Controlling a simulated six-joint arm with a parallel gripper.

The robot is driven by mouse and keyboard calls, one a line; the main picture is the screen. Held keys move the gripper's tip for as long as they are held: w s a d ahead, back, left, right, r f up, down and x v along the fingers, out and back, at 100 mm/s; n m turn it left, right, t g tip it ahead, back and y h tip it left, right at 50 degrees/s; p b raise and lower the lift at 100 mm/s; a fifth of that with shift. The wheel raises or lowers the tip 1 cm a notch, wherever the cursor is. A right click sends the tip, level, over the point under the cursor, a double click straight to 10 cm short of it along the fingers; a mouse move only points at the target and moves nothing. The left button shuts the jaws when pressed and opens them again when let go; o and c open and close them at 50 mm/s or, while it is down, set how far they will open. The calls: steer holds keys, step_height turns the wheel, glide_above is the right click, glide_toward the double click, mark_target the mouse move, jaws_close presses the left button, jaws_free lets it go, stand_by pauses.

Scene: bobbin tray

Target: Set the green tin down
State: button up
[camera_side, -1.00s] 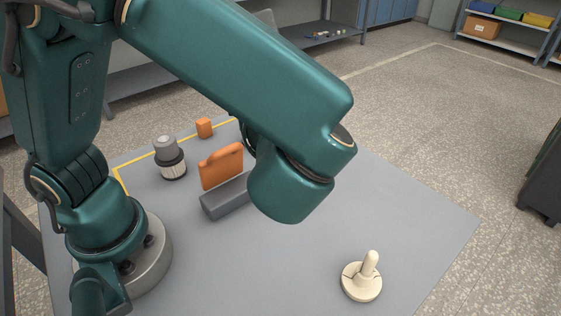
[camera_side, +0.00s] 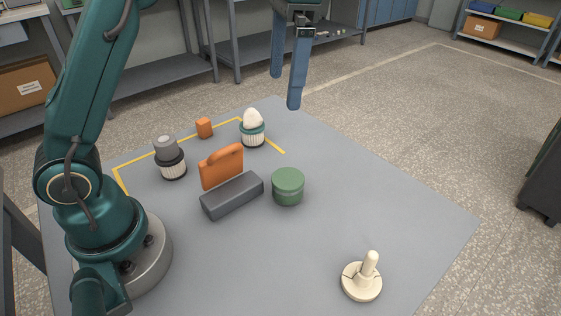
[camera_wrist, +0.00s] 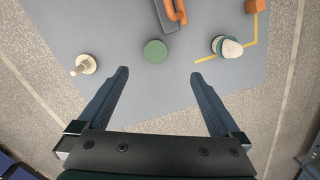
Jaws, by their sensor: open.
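The green tin (camera_side: 288,187) stands upright on the grey table, just right of a dark grey block. It also shows in the wrist view (camera_wrist: 155,51), beyond and between my fingertips. My gripper (camera_side: 285,92) is raised high above the far side of the table, its two blue fingers apart and pointing down. In the wrist view my gripper (camera_wrist: 160,73) has nothing between its fingers, and the tin is clear of them.
The dark grey block (camera_side: 232,196) lies before an orange handled piece (camera_side: 222,168). A white-topped bobbin (camera_side: 252,128), a grey-topped bobbin (camera_side: 170,158) and an orange block (camera_side: 204,127) stand near the yellow line. A cream peg (camera_side: 363,278) stands front right. The right table is bare.

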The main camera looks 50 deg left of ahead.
mark_target(287, 178)
steer(key=shift+n+t+h, duration=0.3)
steer(key=shift+n+h, duration=0.2)
steer(key=f, duration=2.1)
steer(key=shift+w+a+f, duration=0.1)
steer(key=shift+w+f, duration=0.3)
jaws_close()
